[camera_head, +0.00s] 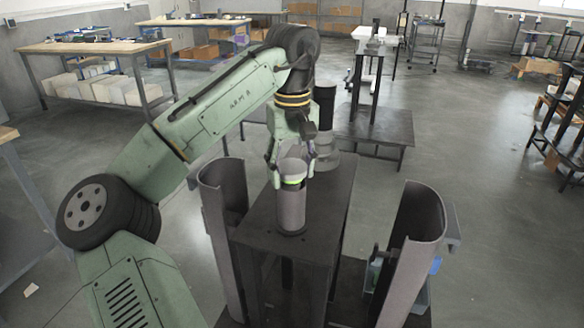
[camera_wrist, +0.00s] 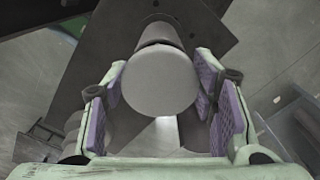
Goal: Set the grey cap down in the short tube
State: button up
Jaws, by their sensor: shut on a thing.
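The grey cap (camera_head: 292,166) is between the fingers of my gripper (camera_head: 292,172), right at the top of an upright grey tube (camera_head: 291,210), which looks like the short tube. A bright green-yellow band shows just under the cap. In the wrist view the cap's round pale face (camera_wrist: 160,82) sits between the purple finger pads of my gripper (camera_wrist: 160,100), and my gripper is shut on it. I cannot tell whether the cap is inside the tube or just over its mouth.
The tube stands on a narrow dark table (camera_head: 265,225). A taller column with a black top (camera_head: 325,105) stands close behind my gripper. Curved grey shells rise at the left (camera_head: 222,205) and right (camera_head: 412,235). Open floor lies to the right.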

jog(key=shift+f, duration=0.6)
dwell(1.1)
jog(key=o, duration=1.2)
jog(key=shift+r, duration=0.1)
jog(key=shift+r, duration=3.45)
